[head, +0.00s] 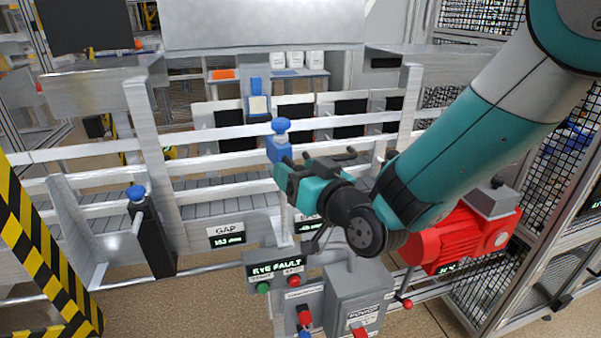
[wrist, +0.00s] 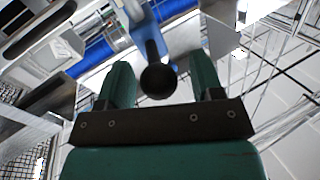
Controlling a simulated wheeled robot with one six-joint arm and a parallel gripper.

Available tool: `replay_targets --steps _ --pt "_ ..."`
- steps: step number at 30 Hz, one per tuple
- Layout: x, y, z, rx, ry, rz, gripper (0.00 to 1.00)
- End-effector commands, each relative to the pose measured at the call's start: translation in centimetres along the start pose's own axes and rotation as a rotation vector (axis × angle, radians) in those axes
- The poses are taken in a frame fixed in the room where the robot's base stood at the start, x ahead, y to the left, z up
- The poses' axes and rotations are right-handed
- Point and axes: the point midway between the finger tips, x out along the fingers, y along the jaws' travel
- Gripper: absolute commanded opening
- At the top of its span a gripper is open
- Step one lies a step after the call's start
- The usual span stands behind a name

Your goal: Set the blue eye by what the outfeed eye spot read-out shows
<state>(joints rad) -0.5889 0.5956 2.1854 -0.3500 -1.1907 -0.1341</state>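The blue eye (head: 279,150) is a blue block with a blue knob on top, at the middle rails in the head view. My gripper (head: 292,174) is right at its lower side, and the arm comes in from the upper right. In the wrist view, a blue arm with a dark round knob (wrist: 158,80) reaches between my two green fingers. The fingers stand apart, with gaps on both sides of the knob. A small read-out (head: 308,224) below the gripper is partly hidden and I cannot read it. I cannot tell which read-out is the outfeed eye spot.
A GAP read-out (head: 227,236) seems to show 153 mm. The panel (head: 277,270) below reads EYE FAULT, with green and red buttons. A black post with a blue knob (head: 136,193) stands left. A red motor (head: 462,238) sits under my arm. Metal rails cross behind the gripper.

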Motion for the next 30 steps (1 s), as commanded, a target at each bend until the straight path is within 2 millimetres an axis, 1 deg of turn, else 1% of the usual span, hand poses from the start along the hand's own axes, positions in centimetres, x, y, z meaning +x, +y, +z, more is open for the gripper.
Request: replay_targets --steps 6,8,10,14,21,25,30 --pt "-0.1 0.0 0.1 0.0 -0.001 0.0 0.6" --pt "-0.5 0.1 0.2 0.0 0.0 0.001 0.6" --pt "-1.2 0.1 0.4 0.001 0.0 0.001 0.6" --pt "-3.7 0.2 0.7 0.001 0.002 0.002 0.6" --pt "-9.1 0.2 0.8 -0.001 0.003 0.002 0.6" --pt "-11.8 0.2 0.6 -0.001 0.005 0.002 0.6" --pt "-12.7 -0.3 0.8 -0.012 0.004 -0.026 0.6"
